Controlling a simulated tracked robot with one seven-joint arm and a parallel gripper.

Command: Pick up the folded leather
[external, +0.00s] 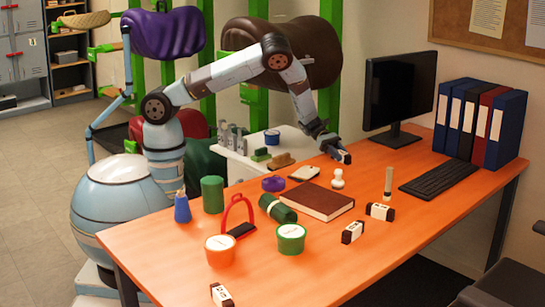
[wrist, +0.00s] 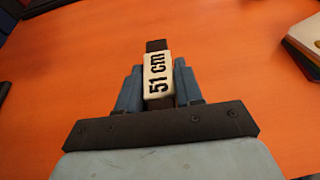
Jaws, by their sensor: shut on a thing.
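My gripper (external: 336,150) is over the back part of the orange table, left of the monitor. It is shut on a dark block with a white label reading "51 cm" (wrist: 157,74); the block sits between both blue fingers in the wrist view (wrist: 158,90). The block's height above the table is hard to judge. A dark green rolled or folded bundle (external: 277,208) with a light band lies mid-table, apart from my gripper; it may be the folded leather, but I cannot be sure. A flat brown leather-looking book (external: 315,201) lies beside it.
Several similar labelled blocks (external: 352,231) lie toward the front and right. The monitor (external: 398,92), keyboard (external: 436,180) and binders (external: 500,130) take the back right.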

